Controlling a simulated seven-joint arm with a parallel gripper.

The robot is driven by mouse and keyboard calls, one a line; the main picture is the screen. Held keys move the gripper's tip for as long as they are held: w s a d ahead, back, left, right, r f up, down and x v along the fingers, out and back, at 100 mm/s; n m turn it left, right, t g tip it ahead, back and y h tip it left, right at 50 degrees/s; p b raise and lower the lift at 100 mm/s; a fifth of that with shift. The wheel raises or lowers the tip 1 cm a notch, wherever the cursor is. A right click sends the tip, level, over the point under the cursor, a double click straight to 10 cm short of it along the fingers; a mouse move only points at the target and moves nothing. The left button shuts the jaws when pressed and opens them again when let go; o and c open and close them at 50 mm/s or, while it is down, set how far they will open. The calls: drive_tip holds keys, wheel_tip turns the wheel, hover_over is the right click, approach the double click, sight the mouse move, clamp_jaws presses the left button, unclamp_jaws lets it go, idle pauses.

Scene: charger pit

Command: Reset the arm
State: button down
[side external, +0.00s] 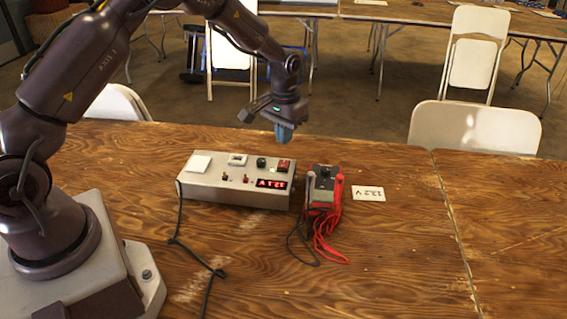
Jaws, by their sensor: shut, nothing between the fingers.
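My gripper (284,132) hangs above the table's far side in the side external view, pointing down, with blue fingertips. It is shut and empty, apart from everything on the table. Below it stands a grey charger box (225,184) with switches, knobs and a red lit display reading about 12.1 A. To its right is a small dark and red unit (322,185) with red and black probes at its sides and a bundle of red leads (325,235) in front.
A white card (369,194) marked 12.2 V lies right of the red unit. A dark cable (180,235) runs from the box to the table's front. The wooden table (400,265) is clear at front right. White chairs (475,128) stand behind it.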

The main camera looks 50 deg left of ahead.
drive_tip(key=shift+r, duration=0.8)
drive_tip(key=shift+s+f, duration=0.1)
drive_tip(key=shift+f, duration=0.05)
drive_tip(key=s, duration=0.3)
drive_tip(key=shift+s+d+g, duration=0.15)
drive_tip(key=shift+d+g, duration=0.25)
drive_tip(key=s+d+r+m+t, duration=0.1)
drive_tip(key=s+d+r+t, duration=0.2)
drive_tip(key=s+r, duration=0.8)
drive_tip(key=s+d+r+m+t, duration=0.2)
drive_tip(key=s+d+r+t, duration=0.1)
drive_tip(key=s+r, duration=0.8)
drive_tip(key=shift+s+d, duration=0.8)
drive_tip(key=shift+s, duration=0.45)
